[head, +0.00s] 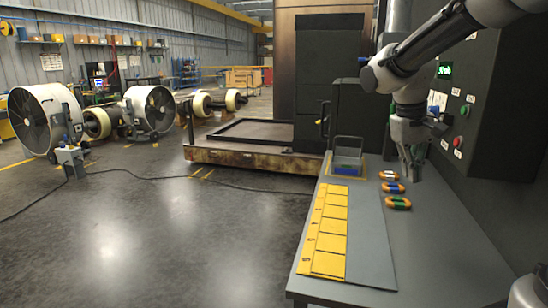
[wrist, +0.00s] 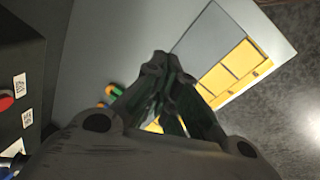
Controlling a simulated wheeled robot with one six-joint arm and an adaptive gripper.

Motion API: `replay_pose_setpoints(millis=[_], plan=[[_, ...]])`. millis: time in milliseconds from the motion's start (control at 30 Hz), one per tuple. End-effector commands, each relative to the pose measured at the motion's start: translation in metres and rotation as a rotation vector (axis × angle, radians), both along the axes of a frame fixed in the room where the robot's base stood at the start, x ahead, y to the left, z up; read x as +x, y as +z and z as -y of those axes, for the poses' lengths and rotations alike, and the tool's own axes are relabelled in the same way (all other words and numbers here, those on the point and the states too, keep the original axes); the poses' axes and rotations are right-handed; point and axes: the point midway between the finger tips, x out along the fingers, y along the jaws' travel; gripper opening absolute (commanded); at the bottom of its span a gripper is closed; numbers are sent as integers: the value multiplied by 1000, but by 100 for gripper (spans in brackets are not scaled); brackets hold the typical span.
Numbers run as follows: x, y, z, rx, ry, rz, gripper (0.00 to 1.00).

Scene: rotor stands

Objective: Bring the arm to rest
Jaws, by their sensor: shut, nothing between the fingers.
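My gripper (head: 416,172) hangs from my arm above the right part of the grey table (head: 372,262) in the head view, its fingers pointing down. It is shut and empty. In the wrist view my gripper (wrist: 160,62) also shows with its fingertips together, over the grey table top. Several small orange-ended pieces lie on the table just left of and below the gripper in the head view: one with a white middle (head: 389,174), one blue (head: 392,188) and one green (head: 398,203). The green one (wrist: 113,90) is partly hidden by the gripper in the wrist view.
A yellow sectioned strip (head: 328,232) lies along the table's left side. A clear bin (head: 347,161) stands at its far end. A dark control panel (head: 470,110) with buttons rises right of the table. Open floor (head: 180,235) lies left, with fans and a cable.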

Motion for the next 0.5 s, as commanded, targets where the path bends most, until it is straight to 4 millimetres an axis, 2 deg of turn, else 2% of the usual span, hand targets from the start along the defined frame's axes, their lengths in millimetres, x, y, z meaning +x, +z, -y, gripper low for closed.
replay_pose_setpoints(millis=[33,100,200,300,400,500], plan=[[-32,-1,4,50,46,18,0],[-70,-6,7,113,95,52,0],[-120,-13,10,179,102,117,0],[-159,-18,14,223,50,185,0],[-181,-16,20,232,18,246,0],[-188,-5,26,229,2,309,0]])
